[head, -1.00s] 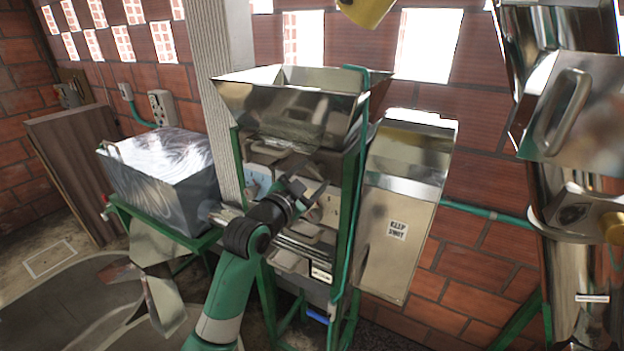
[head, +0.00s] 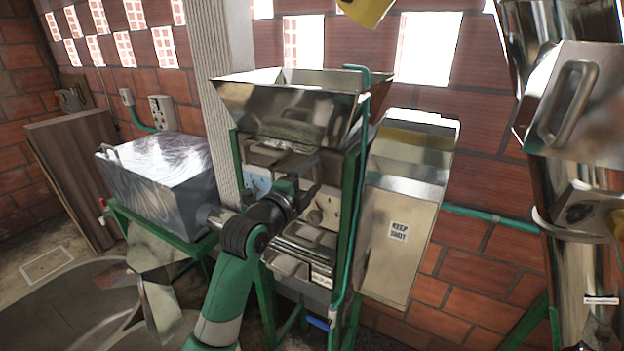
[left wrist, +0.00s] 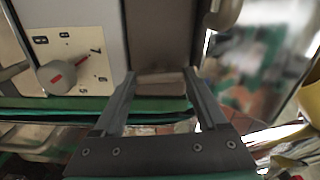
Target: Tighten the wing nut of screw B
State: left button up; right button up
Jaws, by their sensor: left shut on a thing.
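My left gripper (head: 306,196) is at the front of the steel machine (head: 290,105), under its hopper, beside the pale plates. In the left wrist view its two fingers (left wrist: 160,76) stand apart, shut on a pale part (left wrist: 160,84) between their tips. I cannot make out whether this part is a wing nut. A round grey knob with a red mark (left wrist: 57,77) sits on a cream plate (left wrist: 88,66), left of the fingers and apart from them. No wing nut or screw B label is readable; the gripper and arm hide part of the machine front. My right gripper is not in view.
Green frame posts (head: 352,215) flank the work area. A steel chute marked "KEEP SHUT" (head: 398,232) stands to the right. A metal-covered box (head: 160,185) on a green stand is left. A tall steel column (head: 565,240) stands far right.

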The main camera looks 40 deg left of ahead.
pick_arm(q)
jog(key=shift+m, duration=0.5)
jog(key=o, duration=1.3)
